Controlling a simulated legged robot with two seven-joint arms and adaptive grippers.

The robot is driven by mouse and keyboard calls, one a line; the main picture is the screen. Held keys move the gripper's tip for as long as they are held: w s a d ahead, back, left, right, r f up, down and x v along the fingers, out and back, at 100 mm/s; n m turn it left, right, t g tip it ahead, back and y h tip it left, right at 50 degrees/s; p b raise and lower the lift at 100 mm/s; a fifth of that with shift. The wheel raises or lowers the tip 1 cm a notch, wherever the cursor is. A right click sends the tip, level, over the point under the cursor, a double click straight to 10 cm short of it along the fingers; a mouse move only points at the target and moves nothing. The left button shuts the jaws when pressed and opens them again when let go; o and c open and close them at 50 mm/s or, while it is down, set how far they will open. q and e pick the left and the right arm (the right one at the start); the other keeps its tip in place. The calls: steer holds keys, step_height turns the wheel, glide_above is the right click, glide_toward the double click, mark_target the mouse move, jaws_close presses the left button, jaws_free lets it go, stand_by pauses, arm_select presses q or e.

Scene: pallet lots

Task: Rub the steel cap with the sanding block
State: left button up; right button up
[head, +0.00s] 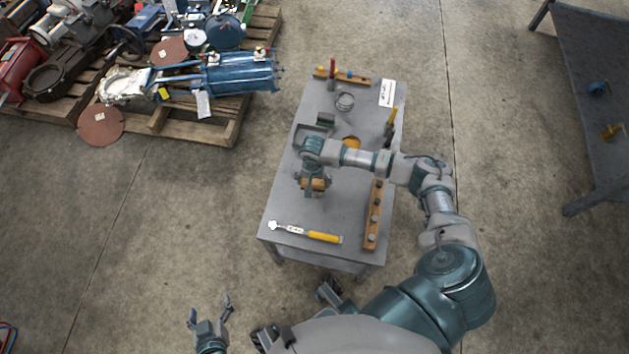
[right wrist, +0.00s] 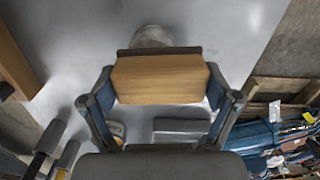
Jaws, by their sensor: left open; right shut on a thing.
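My right gripper (head: 313,188) is over the left part of the grey work table (head: 290,212). It is shut on the sanding block (head: 318,183), a wooden block with a dark edge layer. In the right wrist view the block (right wrist: 160,80) sits between the two fingers. A rounded pale grey piece, which looks like the steel cap (right wrist: 152,35), shows just past the block's dark edge, partly hidden by it. I cannot tell whether they touch. In the head view the cap is not clearly seen. My left gripper (head: 208,312) is open and empty, off the table at the lower left.
A yellow-handled tool (head: 323,237) lies at the table's front. A wooden strip with pegs (head: 371,222) lies along the right edge. A loaded pallet (head: 225,130) stands left; a dark table (head: 590,50) stands right.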

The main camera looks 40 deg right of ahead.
steer(key=shift+s, duration=0.1)
steer(key=shift+s+d+p, duration=0.3)
steer(key=shift+s+d, duration=0.3)
steer(key=shift+d, duration=0.05)
steer(key=shift+w+a, duration=0.1)
steer(key=shift+w+a+b, duration=0.3)
steer(key=shift+w+a, duration=0.25)
steer(key=shift+w, duration=0.05)
steer(key=shift+s+d, duration=0.1)
steer(key=shift+s+d, duration=0.3)
steer(key=shift+d, duration=0.05)
steer(key=shift+s+d, duration=0.25)
steer(key=shift+s, duration=0.05)
